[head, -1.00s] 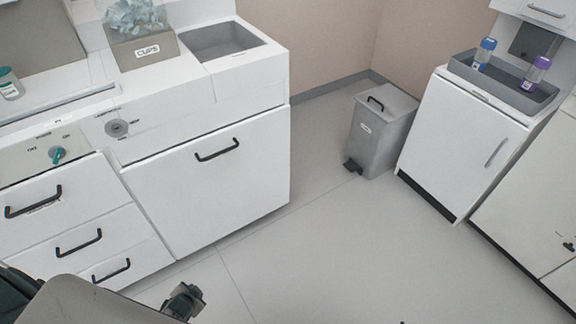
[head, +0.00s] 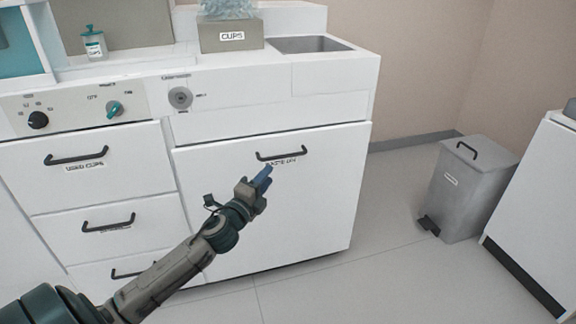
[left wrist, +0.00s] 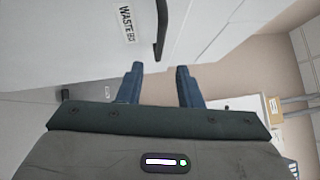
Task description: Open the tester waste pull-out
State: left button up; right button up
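The waste pull-out (head: 260,205) is a wide white front with a black bar handle (head: 283,155) near its top. It is shut, flush with the cabinet. A label under the handle is partly hidden by my gripper; in the left wrist view a waste label (left wrist: 127,24) shows beside the handle (left wrist: 161,30). My left gripper (head: 264,177), with blue fingers, is just below and in front of the handle. In the left wrist view its two fingers (left wrist: 158,72) are apart with nothing between them, and the handle lies just beyond their tips. My right gripper is not in view.
Drawers with black handles (head: 108,222) are left of the pull-out. A cups box (head: 231,36) and a sunken basin (head: 312,45) are on top. A grey pedal bin (head: 467,190) stands at right. The floor before the pull-out is clear.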

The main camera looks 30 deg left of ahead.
aim_at(284, 157)
pick_arm(q)
jog(key=w, duration=0.3)
jog(key=w+r+p, duration=0.1)
jog(key=w, duration=0.3)
jog(key=w+p, duration=0.1)
jog(key=w, duration=0.2)
jog(key=shift+w+a+r, duration=0.2)
jog(key=shift+a, duration=0.2)
jog(key=shift+c, duration=0.2)
grip_shut()
